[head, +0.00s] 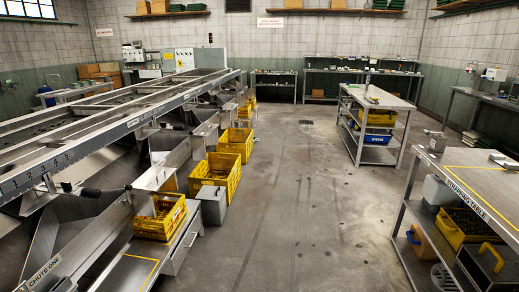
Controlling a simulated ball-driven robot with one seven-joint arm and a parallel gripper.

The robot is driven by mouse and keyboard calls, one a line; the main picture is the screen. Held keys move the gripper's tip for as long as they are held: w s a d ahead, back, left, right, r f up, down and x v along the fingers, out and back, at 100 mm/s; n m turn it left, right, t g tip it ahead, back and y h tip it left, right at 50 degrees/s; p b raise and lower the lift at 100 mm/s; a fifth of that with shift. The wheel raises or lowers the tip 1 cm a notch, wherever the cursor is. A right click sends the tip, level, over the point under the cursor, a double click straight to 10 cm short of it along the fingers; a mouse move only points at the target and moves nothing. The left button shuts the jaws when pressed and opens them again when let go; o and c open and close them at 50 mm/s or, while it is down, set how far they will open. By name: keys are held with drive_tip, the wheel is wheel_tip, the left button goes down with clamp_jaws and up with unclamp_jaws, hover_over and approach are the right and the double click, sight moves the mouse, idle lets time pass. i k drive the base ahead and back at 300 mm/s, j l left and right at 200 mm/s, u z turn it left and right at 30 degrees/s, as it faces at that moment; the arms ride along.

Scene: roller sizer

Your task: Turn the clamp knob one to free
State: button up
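The long metal roller sizer (136,121) runs along the left side, with numbers on its near edge. Below it a sloping metal chute (45,272) is lettered CHUTE ONE. A dark, rounded handle or knob (90,193) shows at the chutes just under the sizer's near end. I cannot tell whether it is clamp knob one or how it is set; it is small. My gripper is not in view.
Yellow crates (216,176) stand in a row beside the sizer, with a grey bin (212,204) among them. A strapping table (470,178) stands at the right, and a shelved bench (376,97) farther back. The concrete floor (305,200) between is clear.

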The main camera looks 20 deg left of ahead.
sight(67, 186)
drive_tip(key=i+j+u, duration=0.1)
drive_tip(key=i+u, duration=0.15)
drive_tip(key=u, duration=0.15)
drive_tip(key=i+u, duration=0.25)
drive_tip(key=u, duration=0.15)
drive_tip(key=i+u, duration=0.3)
drive_tip(key=u, duration=0.15)
drive_tip(key=i+j+u, duration=0.55)
drive_tip(key=i, duration=0.2)
drive_tip(key=u, duration=0.25)
drive_tip(key=i+l+u, duration=0.15)
drive_tip(key=l+u, duration=0.25)
drive_tip(key=i+l+u, duration=0.1)
drive_tip(key=u, duration=0.3)
drive_tip(key=l, duration=0.1)
